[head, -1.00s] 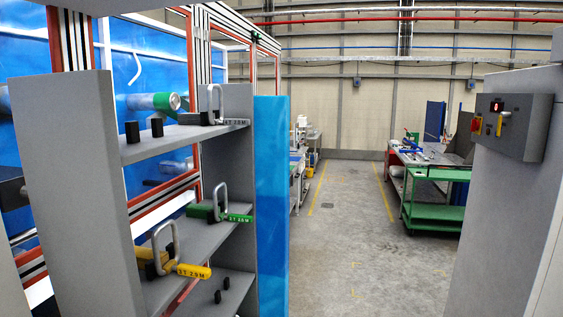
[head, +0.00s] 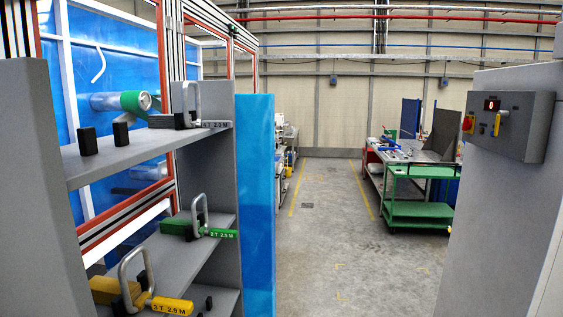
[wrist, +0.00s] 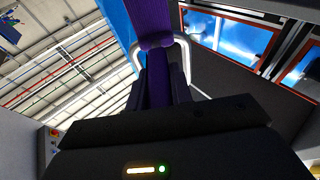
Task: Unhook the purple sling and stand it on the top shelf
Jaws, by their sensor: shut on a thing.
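In the wrist view, the purple sling (wrist: 152,22) rises from between the fingers of my gripper (wrist: 161,72) to the top edge of the picture. My gripper is shut on it. A pale metal loop (wrist: 185,48) shows on both sides of the purple part. The sling's far end is cut off, and no hook can be seen. In the head view, the top shelf (head: 120,158) holds two black posts (head: 102,139) at its left and a grey sling (head: 190,118) with a metal loop at its right. My gripper and the purple sling are outside the head view.
A green sling (head: 198,225) lies on the shelf below, and a yellow sling (head: 140,292) lower still. Grey side panels flank the shelves. A control box (head: 508,125) is mounted on a grey column at right. The floor between (head: 330,240) is clear.

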